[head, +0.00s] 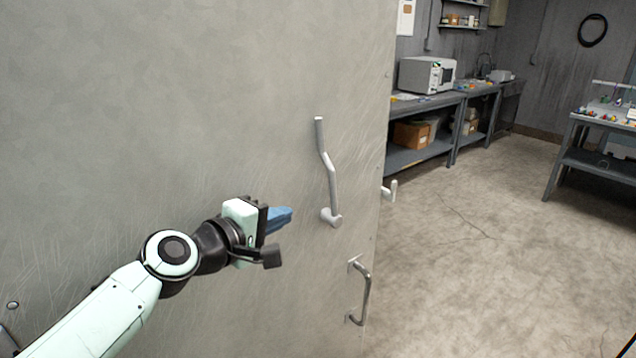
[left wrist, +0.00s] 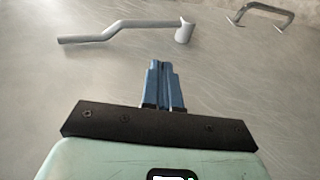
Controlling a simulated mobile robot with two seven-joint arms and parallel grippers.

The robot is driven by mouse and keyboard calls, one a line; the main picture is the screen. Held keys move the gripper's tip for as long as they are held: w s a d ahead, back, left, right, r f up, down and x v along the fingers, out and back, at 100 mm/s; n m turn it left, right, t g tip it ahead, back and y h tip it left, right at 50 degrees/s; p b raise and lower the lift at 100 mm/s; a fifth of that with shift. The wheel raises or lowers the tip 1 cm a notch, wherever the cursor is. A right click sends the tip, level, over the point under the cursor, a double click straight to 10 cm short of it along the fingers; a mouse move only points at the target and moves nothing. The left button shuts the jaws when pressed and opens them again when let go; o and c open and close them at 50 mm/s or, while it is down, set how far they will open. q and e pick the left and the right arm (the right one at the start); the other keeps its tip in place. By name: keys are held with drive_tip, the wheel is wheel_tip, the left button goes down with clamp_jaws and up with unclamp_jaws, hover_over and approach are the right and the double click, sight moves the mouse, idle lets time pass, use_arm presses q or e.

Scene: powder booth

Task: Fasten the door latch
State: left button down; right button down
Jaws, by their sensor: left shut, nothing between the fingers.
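The door (head: 200,90) is a large grey panel filling the left of the head view. The latch lever (head: 329,175) is a bent grey bar pointing up from its round pivot near the door's right edge. It also shows in the left wrist view (left wrist: 130,28), with its pivot at the right end. A grey catch (head: 390,191) sticks out just past the door's edge. My left gripper (head: 288,216), with blue fingers, is shut and empty, left of the lever's pivot and apart from it. The fingers also show in the left wrist view (left wrist: 161,85). My right gripper is out of view.
A D-shaped pull handle (head: 364,291) sits on the door below the lever. Beyond the door's edge is open concrete floor (head: 470,250). A workbench (head: 425,155) with a microwave-like box (head: 427,75) stands along the back, and another table (head: 600,165) stands at the right.

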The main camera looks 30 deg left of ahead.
use_arm(q)
drive_tip(key=s+r+t, duration=0.1)
drive_tip(key=s+r, duration=0.3)
drive_tip(key=r, duration=0.2)
drive_tip(key=p, duration=0.3)
approach(327, 166)
drive_tip(key=w, duration=0.4)
drive_tip(key=w+f, duration=0.1)
drive_tip(key=w, duration=0.1)
drive_tip(key=shift+w+d, duration=0.25)
drive_tip(key=shift+w, duration=0.15)
